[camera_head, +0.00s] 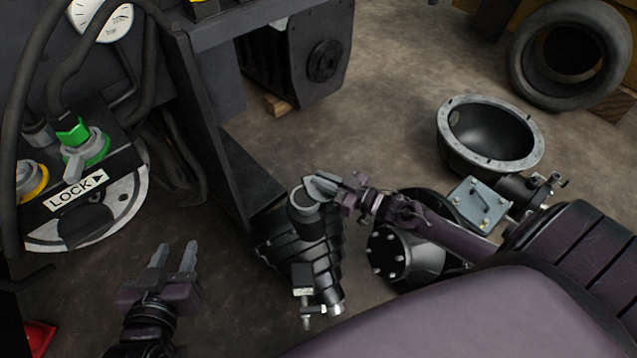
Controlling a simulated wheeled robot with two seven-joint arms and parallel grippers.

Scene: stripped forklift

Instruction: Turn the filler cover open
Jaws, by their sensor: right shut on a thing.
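A dark ribbed unit (312,245) stands in the lower middle with a short round filler neck (303,205) on top. The light grey filler cover (318,187) is at the neck's upper right rim and looks tilted; how far it uncovers the neck is hard to tell. My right gripper (340,183) reaches in from the right and is shut on the filler cover. My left gripper (174,257) is at the lower left, apart from the unit, with its two fingers spread and nothing between them.
The forklift body (205,120) stands at the left, with a LOCK label (75,192) and a green knob (74,132). A metal bowl-shaped housing (490,140) and a tyre (568,55) lie at the right. Bare floor (390,110) shows between them.

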